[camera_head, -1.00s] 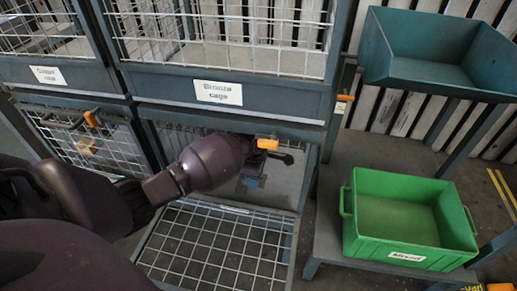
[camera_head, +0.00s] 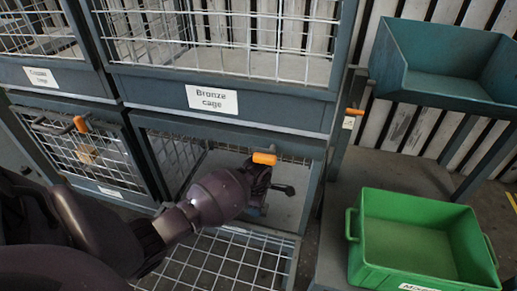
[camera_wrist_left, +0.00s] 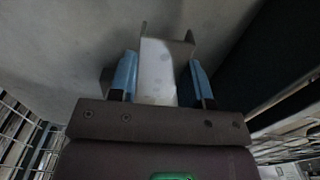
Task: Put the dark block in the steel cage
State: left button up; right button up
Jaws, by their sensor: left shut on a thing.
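My left gripper (camera_head: 258,207) reaches into the open lower cage (camera_head: 172,122) under the Bronze cage. In the left wrist view its blue fingers (camera_wrist_left: 160,80) are shut on a grey channel-shaped piece (camera_wrist_left: 158,65) with upright flanges. A pale flat surface (camera_wrist_left: 60,50) lies beyond it; I cannot tell whether the piece touches it. In the head view my wrist hides most of the held piece. I cannot tell whether it is the dark block. No readable label names a steel cage. My right gripper is not in view.
The lower cage's mesh door (camera_head: 235,262) lies folded down in front. The Bronze cage (camera_head: 212,98) is above, and a closed mesh cage (camera_head: 85,155) is at left. A green bin (camera_head: 420,235) and a teal bin (camera_head: 450,85) stand at right.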

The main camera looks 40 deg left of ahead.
pick_arm(q)
jog(key=shift+s+f, duration=0.1)
jog(key=shift+f, duration=0.7)
jog(key=shift+r, duration=0.25)
jog(key=shift+f, duration=0.25)
jog(key=o, duration=1)
jog(key=shift+r, duration=0.15)
